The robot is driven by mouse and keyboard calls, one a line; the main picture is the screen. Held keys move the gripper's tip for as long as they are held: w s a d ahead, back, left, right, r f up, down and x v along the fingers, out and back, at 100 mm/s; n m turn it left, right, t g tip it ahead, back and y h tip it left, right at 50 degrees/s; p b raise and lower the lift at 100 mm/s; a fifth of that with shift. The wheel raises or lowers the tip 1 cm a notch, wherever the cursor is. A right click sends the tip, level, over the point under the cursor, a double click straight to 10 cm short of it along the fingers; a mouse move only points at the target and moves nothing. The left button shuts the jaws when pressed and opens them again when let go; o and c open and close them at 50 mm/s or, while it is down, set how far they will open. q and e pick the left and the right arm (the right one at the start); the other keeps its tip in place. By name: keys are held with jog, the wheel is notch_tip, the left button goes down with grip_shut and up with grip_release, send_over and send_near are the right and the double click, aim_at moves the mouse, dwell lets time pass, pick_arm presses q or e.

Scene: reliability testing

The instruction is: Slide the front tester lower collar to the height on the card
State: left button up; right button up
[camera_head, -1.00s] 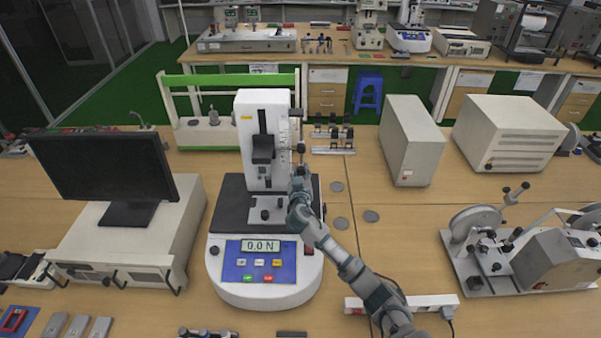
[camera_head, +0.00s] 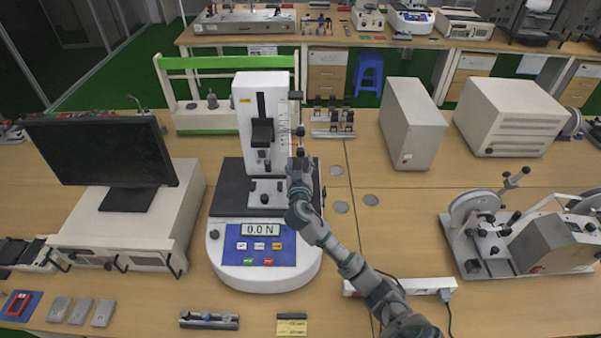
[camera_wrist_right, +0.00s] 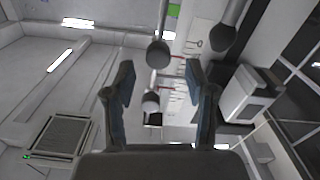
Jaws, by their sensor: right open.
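The front tester (camera_head: 259,105) has a white column, a dark bed and a blue panel reading 0.0 N. Dark collars with knobs, one of them the upper dark knob (camera_head: 299,131), sit along the column's right side beside a scale. My right gripper (camera_head: 299,163) is upright just below them at the column's lower right. In the right wrist view its open fingers (camera_wrist_right: 161,92) stand on either side of a round grey knob (camera_wrist_right: 151,102), with no clear contact. Which collar this knob belongs to is unclear. A yellow card (camera_head: 291,328) lies at the front edge, its writing unreadable. My left gripper is out of view.
A monitor (camera_head: 100,155) on a white box stands left of the tester. A power strip (camera_head: 420,286) lies under my right arm. A small grey fixture (camera_head: 209,320) lies at the front. Metal discs (camera_head: 340,207) and bare table are to the right.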

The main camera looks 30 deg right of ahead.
jog(key=v, duration=0.6)
jog(key=shift+s+d+f, duration=0.15)
jog(key=shift+s+d, duration=0.05)
jog(key=m+b, duration=0.3)
jog(key=m, duration=0.2)
send_near(300, 155)
jog(key=p+x, duration=0.1)
jog(key=x, duration=0.7)
jog(key=shift+w+d+p, duration=0.15)
jog(key=shift+d+p, duration=0.05)
jog(key=shift+p, duration=0.2)
jog(key=shift+w+d, duration=0.25)
jog(key=shift+w, duration=0.3)
